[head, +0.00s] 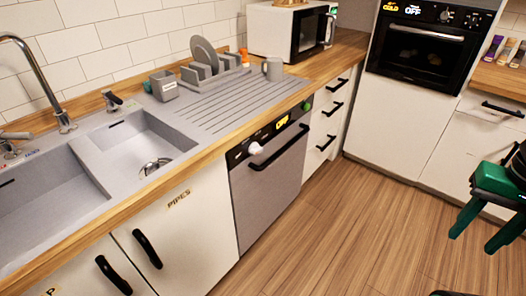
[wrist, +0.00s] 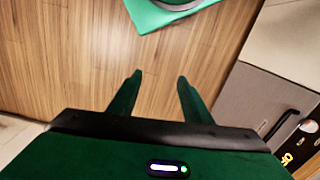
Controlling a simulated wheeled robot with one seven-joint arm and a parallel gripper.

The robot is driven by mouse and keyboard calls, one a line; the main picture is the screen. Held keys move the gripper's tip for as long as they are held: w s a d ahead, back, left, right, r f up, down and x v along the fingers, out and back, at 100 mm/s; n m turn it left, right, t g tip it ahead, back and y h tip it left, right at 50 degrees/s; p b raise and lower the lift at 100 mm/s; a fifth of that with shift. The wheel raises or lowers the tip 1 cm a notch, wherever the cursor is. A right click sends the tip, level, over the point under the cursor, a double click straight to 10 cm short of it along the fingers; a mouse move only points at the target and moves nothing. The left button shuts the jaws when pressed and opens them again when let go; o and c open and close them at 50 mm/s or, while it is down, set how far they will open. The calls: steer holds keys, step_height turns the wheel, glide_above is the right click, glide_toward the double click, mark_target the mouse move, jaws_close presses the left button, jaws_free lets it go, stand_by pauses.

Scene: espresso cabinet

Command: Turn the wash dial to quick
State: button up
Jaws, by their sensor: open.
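The dishwasher (head: 268,185) is built in under the counter, with a grey door and a black control strip. A pale round dial (head: 255,149) sits at the left of the strip. A small display with yellow letters (head: 282,122) is right of it, and a green knob (head: 306,106) is at the right end. I cannot read the dial's setting. My green gripper (head: 472,241) is at the far right, well away from the dishwasher. In the wrist view its fingers (wrist: 160,76) are apart and empty above the floor; the dishwasher's grey door (wrist: 258,98) shows at the right.
The dishwasher's black bar handle (head: 280,147) sticks out below the strip. A sink (head: 140,150), a dish rack (head: 213,72) and a mug (head: 272,68) are above on the counter. An oven (head: 428,55) stands at the back. The wooden floor (head: 345,235) between is clear.

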steer(key=shift+o, duration=1.2)
steer(key=shift+s+r, duration=0.25)
steer(key=w+a+f+n+t, duration=0.1)
steer(key=w+f+n, duration=0.15)
steer(key=w, duration=0.35)
steer(key=w+a+f+n, duration=0.1)
steer(key=w+a+n, duration=0.15)
steer(key=w, duration=0.35)
steer(key=n+t+y, duration=0.6)
steer(key=n+y, duration=0.4)
steer(key=y, duration=0.2)
glide_toward(260, 151)
steer(key=x, duration=0.8)
steer(key=shift+a, duration=0.3)
steer(key=shift+c, duration=0.6)
